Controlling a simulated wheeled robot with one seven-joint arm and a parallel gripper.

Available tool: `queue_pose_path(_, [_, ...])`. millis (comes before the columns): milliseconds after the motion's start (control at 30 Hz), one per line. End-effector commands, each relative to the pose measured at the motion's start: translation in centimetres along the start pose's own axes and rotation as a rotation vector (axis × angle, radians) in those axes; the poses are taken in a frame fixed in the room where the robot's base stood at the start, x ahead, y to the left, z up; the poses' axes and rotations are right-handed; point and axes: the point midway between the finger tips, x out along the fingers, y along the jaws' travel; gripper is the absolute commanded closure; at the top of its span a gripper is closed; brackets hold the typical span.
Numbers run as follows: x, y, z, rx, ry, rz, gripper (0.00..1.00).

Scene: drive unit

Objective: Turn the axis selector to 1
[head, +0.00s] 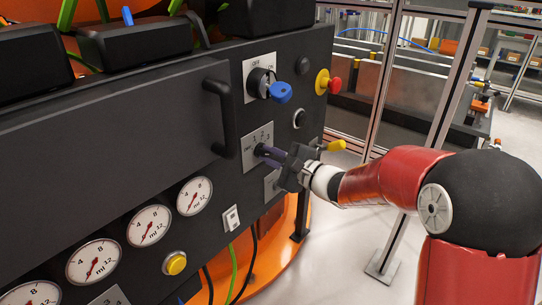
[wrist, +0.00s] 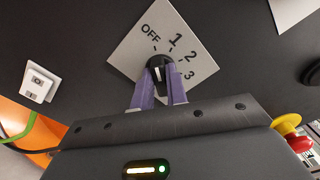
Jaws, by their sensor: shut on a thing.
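The axis selector is a small black knob (wrist: 158,66) with a white mark, on a pale square plate (wrist: 196,38) lettered OFF, 1, 2 and 3. The white mark runs roughly up and down in the wrist view, and I cannot tell for sure which label it points at. My gripper (wrist: 161,82) has purple fingers, one on each side of the knob, shut on it. In the head view the plate (head: 252,139) shows on the dark panel front, and my gripper (head: 265,152) reaches it from the right, hiding the knob.
Above the selector is an OFF/ON switch with a blue handle (head: 281,92). A red emergency button (head: 334,85) on a yellow base is to its right. A yellow handle (head: 336,146) sits just right of my gripper. A black bar handle (head: 220,115) stands out on the left.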

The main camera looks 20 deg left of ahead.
Motion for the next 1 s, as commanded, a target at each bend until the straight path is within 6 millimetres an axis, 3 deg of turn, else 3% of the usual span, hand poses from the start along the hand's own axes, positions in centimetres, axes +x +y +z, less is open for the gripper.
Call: queue_pose_path(1000, [-0.05,-0.25,-0.12,0.631,0.002,0.001,1.0])
